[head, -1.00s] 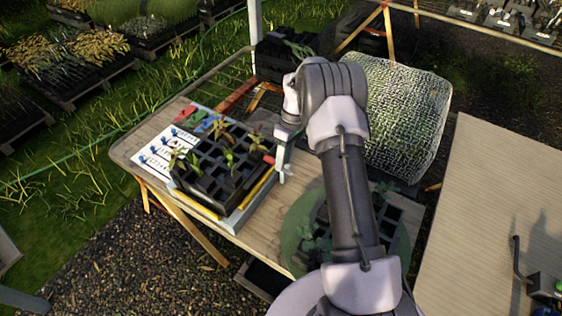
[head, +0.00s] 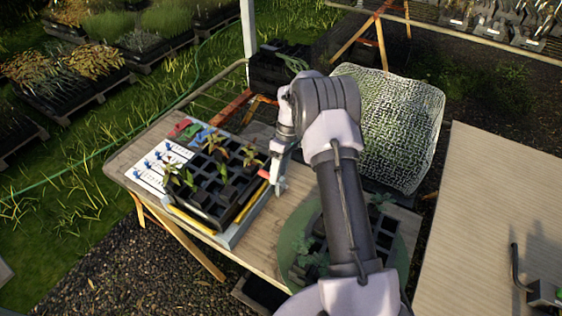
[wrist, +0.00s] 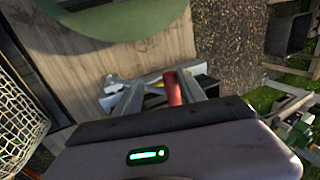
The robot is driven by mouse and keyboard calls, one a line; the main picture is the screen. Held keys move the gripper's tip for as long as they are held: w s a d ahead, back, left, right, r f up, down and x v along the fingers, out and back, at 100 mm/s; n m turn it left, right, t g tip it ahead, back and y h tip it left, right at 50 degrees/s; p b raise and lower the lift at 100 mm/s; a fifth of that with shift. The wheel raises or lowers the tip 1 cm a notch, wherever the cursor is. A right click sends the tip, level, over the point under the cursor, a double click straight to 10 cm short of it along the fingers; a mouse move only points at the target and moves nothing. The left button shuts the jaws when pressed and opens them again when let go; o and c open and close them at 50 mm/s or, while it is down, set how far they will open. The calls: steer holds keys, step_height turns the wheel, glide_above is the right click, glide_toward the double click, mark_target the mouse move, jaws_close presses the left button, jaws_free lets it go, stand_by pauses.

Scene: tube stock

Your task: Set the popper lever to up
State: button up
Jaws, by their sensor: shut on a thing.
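The popper (head: 233,236) is a pale frame with yellow strips on the wooden bench, under a black cell tray (head: 200,203) of seedlings. Its red lever handle (head: 264,174) shows at the popper's right side, beside my gripper (head: 278,184). In the wrist view the red handle (wrist: 172,88) lies between the two grey fingers of my gripper (wrist: 160,92), which is shut on it. The lever's arm and pivot are mostly hidden, so I cannot tell its exact angle.
A white card (head: 160,165) with blue pins lies left of the tray, with red, green and blue pieces behind. A round green mat (head: 290,238) with another cell tray lies right of the popper, partly behind my arm. A mesh-covered block (head: 385,125) stands behind.

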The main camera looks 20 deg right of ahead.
steer(key=p+v, duration=0.3)
steer(key=v, duration=1.4)
steer(key=shift+d+p, duration=0.15)
steer(key=shift+p, duration=0.2)
